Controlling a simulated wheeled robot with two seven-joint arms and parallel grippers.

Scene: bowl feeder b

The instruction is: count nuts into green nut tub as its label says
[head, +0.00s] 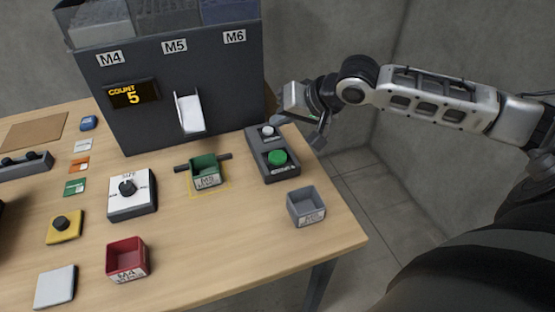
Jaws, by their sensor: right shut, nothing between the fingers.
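The green nut tub (205,169) sits upright in the yellow outlined square below the chute (189,112). Its front label starts with what looks like M5; the smaller line is too small to read, and I cannot make out any nuts inside. The feeder (185,75) carries labels M4, M5 and M6, and its display (133,95) reads COUNT 5. A button box (271,154) with a white and a green button stands right of the tub. My right gripper (280,119) is shut and empty, close to the white-button end of the box. My left gripper is out of view.
A selector box with a black knob (131,195) stands left of the tub. A red tub (126,259) labelled M4 and a grey tub (306,206) stand nearer the front. A yellow box (65,227) and several small cards lie left. The front middle of the table (220,240) is clear.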

